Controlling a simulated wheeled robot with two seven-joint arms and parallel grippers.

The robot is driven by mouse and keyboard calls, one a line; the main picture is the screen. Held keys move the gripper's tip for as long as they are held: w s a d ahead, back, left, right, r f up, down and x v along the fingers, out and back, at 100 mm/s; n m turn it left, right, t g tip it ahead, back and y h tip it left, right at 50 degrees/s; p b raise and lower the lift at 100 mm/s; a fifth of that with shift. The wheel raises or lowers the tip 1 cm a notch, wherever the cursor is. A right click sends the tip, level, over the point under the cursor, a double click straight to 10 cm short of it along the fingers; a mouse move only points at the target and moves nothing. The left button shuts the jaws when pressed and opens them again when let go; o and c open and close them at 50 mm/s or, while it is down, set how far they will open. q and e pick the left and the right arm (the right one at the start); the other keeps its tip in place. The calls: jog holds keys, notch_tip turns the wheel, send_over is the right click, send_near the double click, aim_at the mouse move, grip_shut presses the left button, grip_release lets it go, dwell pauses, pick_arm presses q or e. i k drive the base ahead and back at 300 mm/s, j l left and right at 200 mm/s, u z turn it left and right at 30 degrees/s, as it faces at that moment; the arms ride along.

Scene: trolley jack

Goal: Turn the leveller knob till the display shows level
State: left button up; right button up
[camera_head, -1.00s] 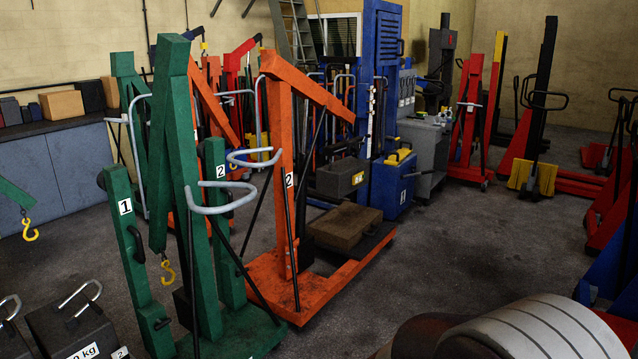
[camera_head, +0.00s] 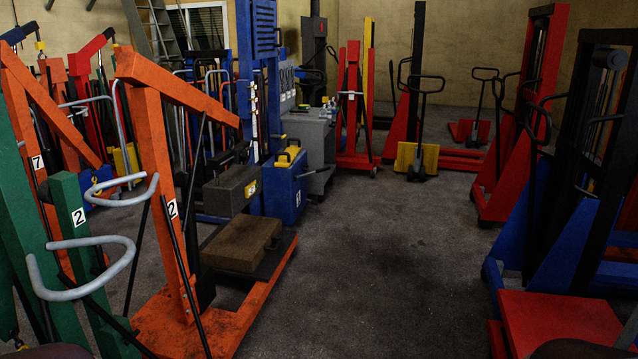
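I cannot make out a leveller knob or a display anywhere in the head view. Neither of my grippers is in view. Dark rounded shapes cut off by the bottom edge, at the lower left and lower right, may be parts of my own arms. They show no fingers.
An orange hoist (camera_head: 158,190) with label 2 carries a brown case (camera_head: 240,243) on its base. A green hoist (camera_head: 80,235) stands at the left. Red and blue lifts line the right. The middle floor (camera_head: 390,255) is clear.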

aim_at(245, 154)
jog(key=i+l+z, duration=0.1)
jog(key=i+z, duration=0.2)
jog(key=i, duration=1.1)
jog(key=i+l+u, duration=0.3)
jog(key=i+u, duration=0.15)
jog(key=i, duration=0.15)
jog(key=i+l+u, duration=0.9)
jog(key=l, duration=0.4)
jog(key=l+u, duration=0.45)
jog(key=l, duration=1.15)
jog(key=i+l, duration=0.2)
jog(key=i, duration=0.55)
jog(key=i+l+z, duration=0.1)
jog(key=i, duration=0.65)
jog(key=i+l, duration=0.25)
jog(key=i, duration=0.55)
